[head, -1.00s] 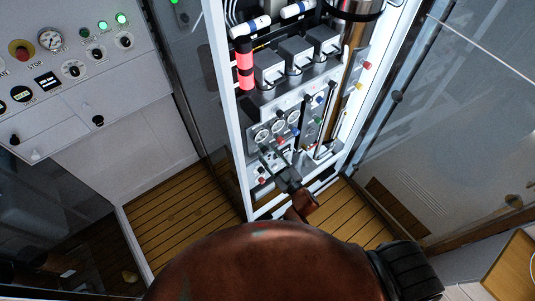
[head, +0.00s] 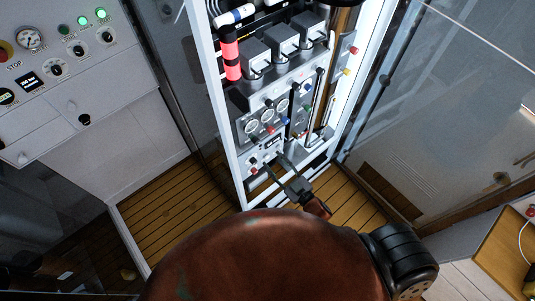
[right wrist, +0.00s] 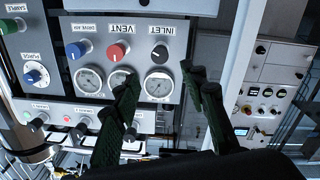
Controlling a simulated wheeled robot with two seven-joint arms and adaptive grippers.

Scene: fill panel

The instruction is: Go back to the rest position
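The fill panel (head: 262,104) sits in a white-framed cabinet at the top middle of the head view, with gauges and coloured knobs. In the right wrist view it appears upside down: blue DRIVE AIR knob (right wrist: 75,49), red VENT knob (right wrist: 118,51) and black INLET knob (right wrist: 158,54) beside three round gauges. My right gripper (head: 265,168) is just below the gauges in the head view. Its two dark green fingers (right wrist: 162,82) stand apart in the right wrist view, with nothing between them. My left gripper is not in view.
A control console (head: 70,75) with green lamps stands at the left. Glass doors flank the cabinet, the right one (head: 440,110) wide. Wooden slatted floor (head: 170,212) lies below. A wooden-topped table (head: 505,255) is at the lower right. White cabinet posts (right wrist: 240,60) stand close to the right gripper.

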